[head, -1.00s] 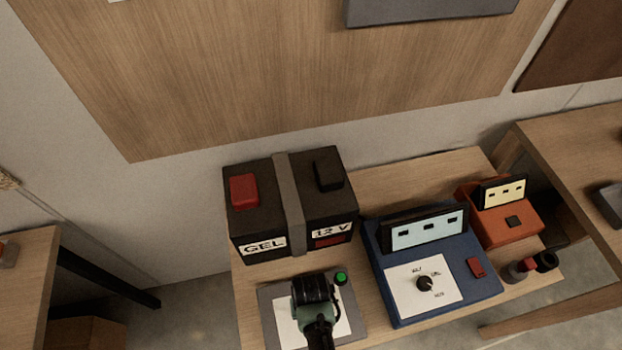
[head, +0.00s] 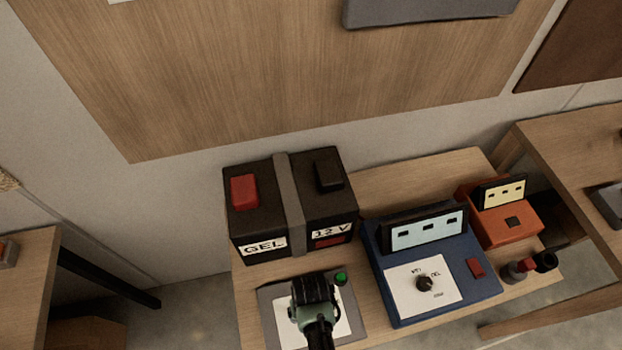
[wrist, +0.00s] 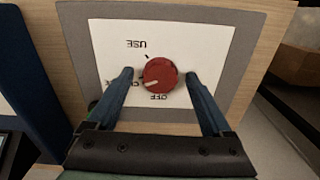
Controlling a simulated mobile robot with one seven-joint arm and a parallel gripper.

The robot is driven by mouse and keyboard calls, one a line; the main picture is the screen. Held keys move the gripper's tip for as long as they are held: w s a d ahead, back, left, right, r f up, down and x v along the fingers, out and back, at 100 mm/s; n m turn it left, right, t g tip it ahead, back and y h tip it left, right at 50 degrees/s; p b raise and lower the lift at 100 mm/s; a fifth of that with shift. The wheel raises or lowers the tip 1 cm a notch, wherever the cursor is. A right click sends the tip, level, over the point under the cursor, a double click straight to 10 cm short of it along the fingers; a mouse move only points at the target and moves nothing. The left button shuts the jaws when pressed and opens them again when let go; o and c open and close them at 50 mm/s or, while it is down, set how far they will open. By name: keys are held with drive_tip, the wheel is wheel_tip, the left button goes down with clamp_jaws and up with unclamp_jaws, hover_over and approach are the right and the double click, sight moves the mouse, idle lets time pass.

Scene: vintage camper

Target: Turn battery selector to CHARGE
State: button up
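The battery selector is a red round knob (wrist: 160,75) on a white label face with a grey border (wrist: 75,40), which shows upside down in the wrist view. USE and OFF are legible; a third label starting with C is partly hidden by my left finger. The knob's pale mark points lower left, towards that C label. My gripper (wrist: 160,78) is open, with one blue finger on each side of the knob and a small gap visible on both sides. In the head view, my gripper (head: 314,300) covers the knob on the grey selector panel (head: 269,300).
A black GEL 12 V battery (head: 262,215) stands behind the panel. A green button or light (head: 341,279) is at the panel's corner. A blue unit with a dial (head: 390,310) stands close on the right, with an orange unit (head: 512,230) beyond.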

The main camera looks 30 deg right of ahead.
wheel_tip(320, 180, up, 13)
idle(0.8)
idle(0.4)
